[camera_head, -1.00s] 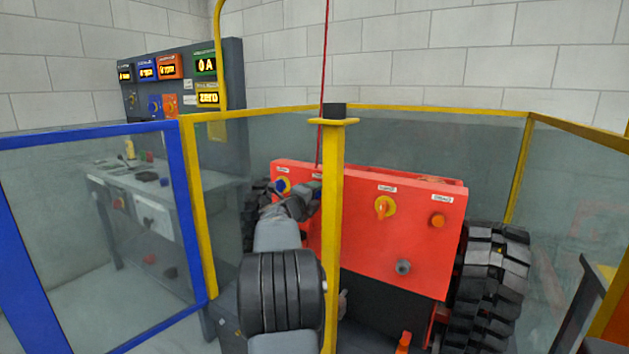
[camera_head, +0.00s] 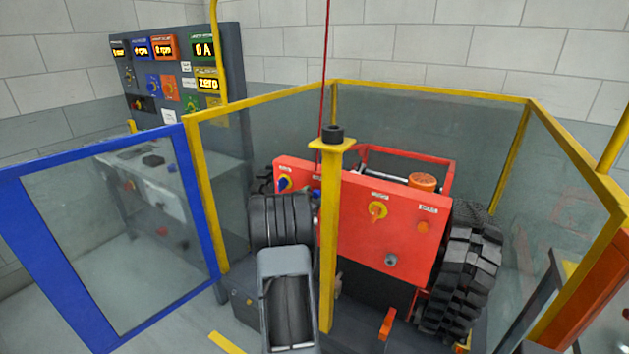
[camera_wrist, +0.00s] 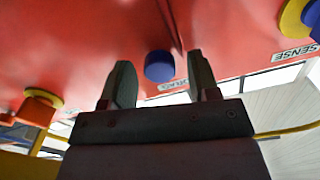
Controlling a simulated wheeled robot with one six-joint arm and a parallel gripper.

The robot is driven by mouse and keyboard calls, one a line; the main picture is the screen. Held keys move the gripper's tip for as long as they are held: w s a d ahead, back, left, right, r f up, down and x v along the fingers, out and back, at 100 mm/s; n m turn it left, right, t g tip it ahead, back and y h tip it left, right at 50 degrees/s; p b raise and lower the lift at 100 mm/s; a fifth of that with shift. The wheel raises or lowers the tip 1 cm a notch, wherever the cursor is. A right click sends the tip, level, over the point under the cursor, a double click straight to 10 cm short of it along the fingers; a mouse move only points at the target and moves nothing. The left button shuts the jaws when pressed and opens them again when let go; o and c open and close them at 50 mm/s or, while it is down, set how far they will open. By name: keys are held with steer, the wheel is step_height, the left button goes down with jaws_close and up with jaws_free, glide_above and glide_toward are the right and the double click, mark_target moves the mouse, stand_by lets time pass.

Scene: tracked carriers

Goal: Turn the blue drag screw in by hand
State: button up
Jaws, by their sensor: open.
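The blue drag screw (camera_wrist: 159,66) is a round blue knob on the red panel (camera_wrist: 60,45), with an upside-down "DRAG" label (camera_wrist: 172,85) beside it in the wrist view. My gripper (camera_wrist: 160,58) is open, one finger on each side of the screw. A gap shows between the screw and each finger, and the jaws hold nothing. I cannot tell how deep the screw sits. In the head view a small blue part (camera_head: 316,194), seemingly the screw, shows between my arm and the yellow post (camera_head: 329,250). My gripper is hidden there behind my arm.
A blue knob on a yellow ring (camera_head: 285,184) sits left of the screw. An orange knob (camera_head: 377,210) is right of the post. Yellow-framed clear guards (camera_head: 430,94) surround the red tracked carrier. A blue-framed panel (camera_head: 195,200) stands left, before a console (camera_head: 232,80).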

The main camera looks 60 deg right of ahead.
steer(key=shift+r+n+p, duration=0.25)
steer(key=shift+n+p, duration=0.15)
steer(key=shift+n, duration=0.4)
steer(key=shift+f+n, duration=0.35)
steer(key=shift+n, duration=0.15)
steer(key=shift+d, duration=0.1)
steer(key=shift+c, duration=0.4)
